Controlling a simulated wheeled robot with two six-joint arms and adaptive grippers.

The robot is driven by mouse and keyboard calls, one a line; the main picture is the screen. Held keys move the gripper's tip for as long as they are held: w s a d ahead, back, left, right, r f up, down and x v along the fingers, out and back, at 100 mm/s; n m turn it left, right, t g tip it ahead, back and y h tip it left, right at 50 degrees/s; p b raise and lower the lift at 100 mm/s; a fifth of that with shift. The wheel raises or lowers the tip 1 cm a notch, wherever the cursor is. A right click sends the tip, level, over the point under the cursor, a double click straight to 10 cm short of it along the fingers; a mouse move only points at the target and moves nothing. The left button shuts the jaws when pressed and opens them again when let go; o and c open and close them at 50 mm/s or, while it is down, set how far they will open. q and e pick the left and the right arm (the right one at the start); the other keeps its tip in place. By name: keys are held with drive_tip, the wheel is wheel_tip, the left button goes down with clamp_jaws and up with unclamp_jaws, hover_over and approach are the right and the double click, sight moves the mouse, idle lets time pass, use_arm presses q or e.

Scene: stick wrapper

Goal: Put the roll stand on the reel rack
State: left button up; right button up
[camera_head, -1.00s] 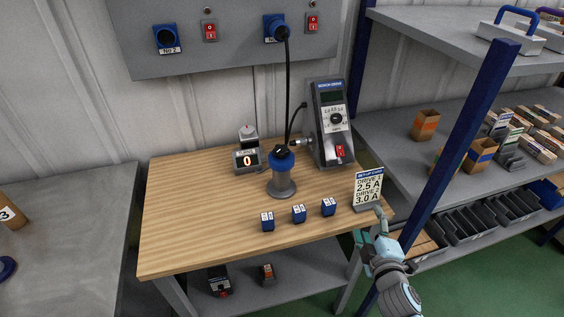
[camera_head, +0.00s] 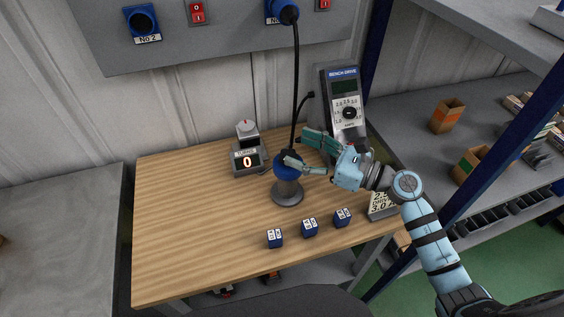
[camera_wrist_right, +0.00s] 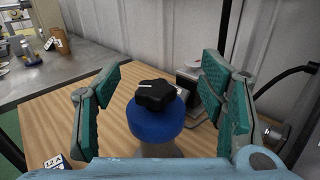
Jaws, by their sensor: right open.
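A grey stand (camera_head: 288,191) with a round base, blue top and black knob stands upright on the wooden table (camera_head: 190,250); I take it as the roll stand. In the right wrist view its blue top (camera_wrist_right: 157,128) and black knob (camera_wrist_right: 155,95) sit between the fingers. My right gripper (camera_head: 294,147) is open at the height of the blue top, its fingers spread to either side, with gaps visible in the wrist view. One finger covers part of the top in the head view. I cannot make out which thing is the reel rack. My left gripper is out of view.
A bench drive unit (camera_head: 345,104) stands behind my right gripper, with a black cable (camera_head: 295,75) hanging near the stand. A counter (camera_head: 248,158) reading 0 is to the left. Several small blue blocks (camera_head: 309,228) line the front. Shelves (camera_head: 400,115) stand right. The table's left side is clear.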

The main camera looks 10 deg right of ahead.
sight(275, 164)
drive_tip(key=f, duration=0.2)
drive_tip(key=shift+w+a+f+b, duration=0.1)
drive_tip(key=shift+w+f+b, duration=0.25)
drive_tip(key=shift+b, duration=0.05)
drive_tip(key=f, duration=0.1)
drive_tip(key=s+f+b, duration=0.1)
drive_tip(key=f, duration=0.1)
drive_tip(key=s+f, duration=0.1)
drive_tip(key=shift+f, duration=0.4)
drive_tip(key=x, duration=0.7)
drive_tip(key=shift+w+a+p, duration=0.1)
drive_tip(key=shift+w+p, duration=0.3)
drive_tip(key=shift+w, duration=0.1)
drive_tip(key=shift+s+a, duration=0.1)
drive_tip(key=shift+c, duration=0.7)
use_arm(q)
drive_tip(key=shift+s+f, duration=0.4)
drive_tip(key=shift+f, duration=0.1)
use_arm(e)
drive_tip(key=shift+f, duration=0.1)
clamp_jaws()
